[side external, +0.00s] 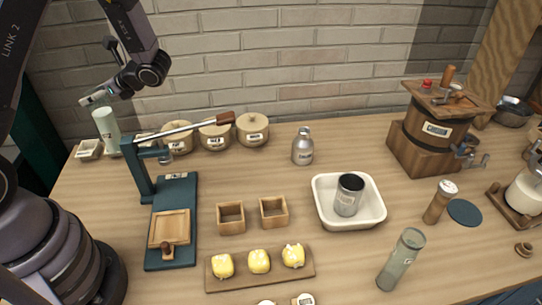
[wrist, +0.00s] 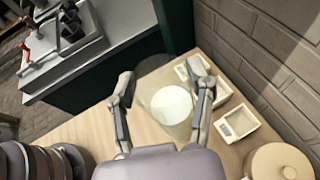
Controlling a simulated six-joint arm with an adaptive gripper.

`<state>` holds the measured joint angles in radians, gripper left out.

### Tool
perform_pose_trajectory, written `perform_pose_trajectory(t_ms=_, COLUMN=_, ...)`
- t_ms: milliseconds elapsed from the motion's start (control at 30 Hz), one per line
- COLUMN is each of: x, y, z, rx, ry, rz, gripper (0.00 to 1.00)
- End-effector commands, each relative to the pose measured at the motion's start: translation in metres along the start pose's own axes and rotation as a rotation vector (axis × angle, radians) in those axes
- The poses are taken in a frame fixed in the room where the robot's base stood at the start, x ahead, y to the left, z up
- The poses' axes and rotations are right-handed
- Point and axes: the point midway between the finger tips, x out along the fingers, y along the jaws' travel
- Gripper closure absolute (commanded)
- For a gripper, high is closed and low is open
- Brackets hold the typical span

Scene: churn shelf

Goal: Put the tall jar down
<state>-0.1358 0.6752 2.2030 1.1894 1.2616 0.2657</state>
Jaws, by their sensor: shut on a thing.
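A tall pale jar (side external: 107,128) stands upright at the far left of the table, behind the teal press. In the wrist view the pale, partly see-through jar (wrist: 172,108) is between my two fingers. My gripper (side external: 97,97) is at the jar's upper end and is shut on it; the fingers (wrist: 160,72) show on either side of it in the wrist view. The jar's foot is partly hidden, so I cannot tell whether it touches the table. Another tall, greenish clear jar (side external: 398,264) stands at the front right.
Small square pale dishes (wrist: 237,122) are close beside the jar, along the brick wall (wrist: 270,45). Lidded round crocks (side external: 252,130) stand to its right. The teal press (side external: 181,192) with its long lever is in front. A white basin (side external: 330,212) holds a metal can.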

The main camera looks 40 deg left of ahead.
Motion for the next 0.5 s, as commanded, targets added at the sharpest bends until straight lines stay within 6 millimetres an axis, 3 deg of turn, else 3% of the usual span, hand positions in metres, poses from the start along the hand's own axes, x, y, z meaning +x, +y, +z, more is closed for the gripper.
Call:
perform_pose_trajectory(t_ms=267, x=-0.056, y=-0.049, z=-0.027, rx=0.064, ry=0.005, rz=-0.158, gripper=0.87)
perform_pose_trajectory(t_ms=500, x=-0.134, y=-0.089, z=-0.061, rx=0.139, ry=0.006, rz=-0.339, gripper=0.87)
